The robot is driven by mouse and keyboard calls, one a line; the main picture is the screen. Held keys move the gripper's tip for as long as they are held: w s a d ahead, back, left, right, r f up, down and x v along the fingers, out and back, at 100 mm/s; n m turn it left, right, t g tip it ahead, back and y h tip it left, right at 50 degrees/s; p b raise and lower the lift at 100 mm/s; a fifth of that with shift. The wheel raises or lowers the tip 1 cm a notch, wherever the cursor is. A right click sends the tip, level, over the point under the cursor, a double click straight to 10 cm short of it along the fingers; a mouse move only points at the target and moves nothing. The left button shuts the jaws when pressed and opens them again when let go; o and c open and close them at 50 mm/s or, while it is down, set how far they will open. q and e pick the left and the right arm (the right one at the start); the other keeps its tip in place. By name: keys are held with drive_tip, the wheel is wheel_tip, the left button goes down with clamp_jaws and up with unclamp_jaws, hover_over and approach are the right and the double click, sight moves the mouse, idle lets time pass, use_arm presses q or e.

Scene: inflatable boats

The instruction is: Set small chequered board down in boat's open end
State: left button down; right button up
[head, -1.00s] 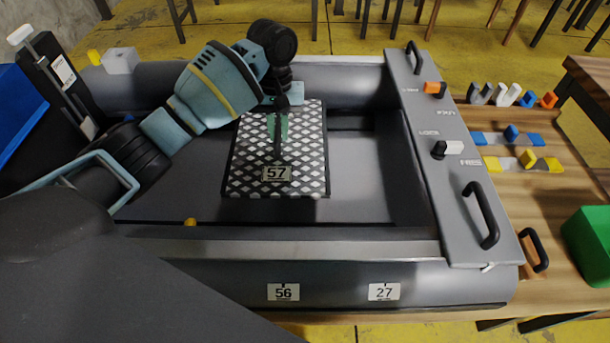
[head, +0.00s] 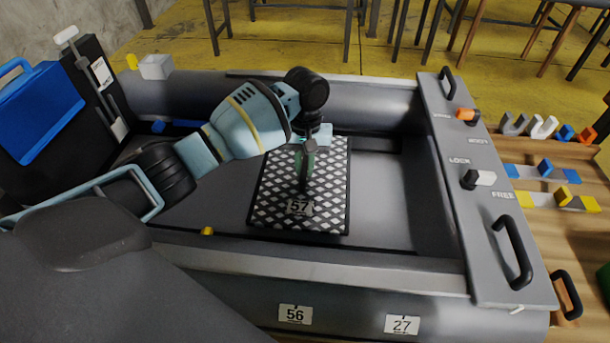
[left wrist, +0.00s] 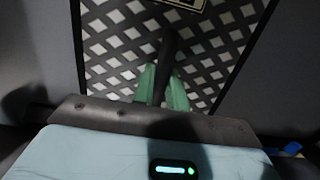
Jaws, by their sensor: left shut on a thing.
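The small chequered board (head: 328,188) is black and white, with a tag marked 57 and a dark upright handle. It is inside the grey boat (head: 400,196), over the floor of the open part; I cannot tell whether it touches the floor. My left gripper (head: 305,160) is above the board, shut on its dark handle. In the left wrist view the gripper's green fingers (left wrist: 162,88) are on either side of the handle, with the chequered surface (left wrist: 120,45) behind. My right gripper is not in view.
A grey panel (head: 478,200) with handles and LOCK and FREE switches crosses the boat's right side. A black upright part with a blue case (head: 45,112) stands at the left. A wooden table (head: 575,240) with coloured blocks is at the right. Boat floor right of the board is clear.

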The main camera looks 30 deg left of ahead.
sight(305, 159)
use_arm(q)
wheel_tip(305, 159, down, 4)
drive_tip(key=shift+r+b, duration=0.1)
drive_tip(key=shift+b, duration=0.3)
drive_tip(key=c, duration=1.4)
unclamp_jaws()
drive_tip(key=r, duration=0.3)
drive_tip(key=r+p, duration=0.1)
drive_tip(key=r, duration=0.3)
drive_tip(key=w+r+p, duration=0.1)
drive_tip(key=r, duration=0.3)
drive_tip(key=shift+w+a+r, duration=0.1)
drive_tip(key=shift+a, duration=0.2)
drive_tip(key=shift+r, duration=0.35)
